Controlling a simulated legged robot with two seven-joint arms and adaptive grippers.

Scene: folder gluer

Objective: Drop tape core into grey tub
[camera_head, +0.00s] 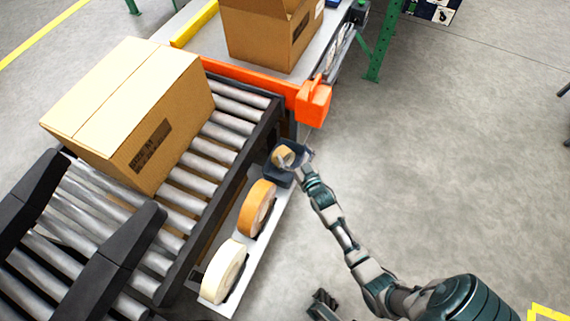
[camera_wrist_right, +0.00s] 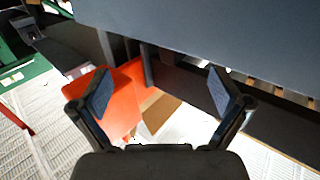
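My right gripper (camera_head: 293,155) reaches in over the dark grey tub (camera_head: 274,176) at the far end of the white side shelf. A tan ring, apparently the tape core (camera_head: 282,155), shows at the tub, right by the fingers. I cannot tell whether it lies inside the tub. In the right wrist view my right gripper (camera_wrist_right: 160,92) has its fingers wide apart with nothing clearly held between them. The large blue-grey surface (camera_wrist_right: 220,30) across the top may be the tub. A dark part (camera_head: 322,303) at the bottom edge looks like my left gripper; its fingers are unclear.
An orange tape roll (camera_head: 258,208) and a cream tape roll (camera_head: 223,272) stand on the white shelf (camera_head: 237,296). A roller conveyor (camera_head: 205,160) bears a large carton (camera_head: 130,100). An orange guard (camera_head: 313,101) stands just beyond the tub.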

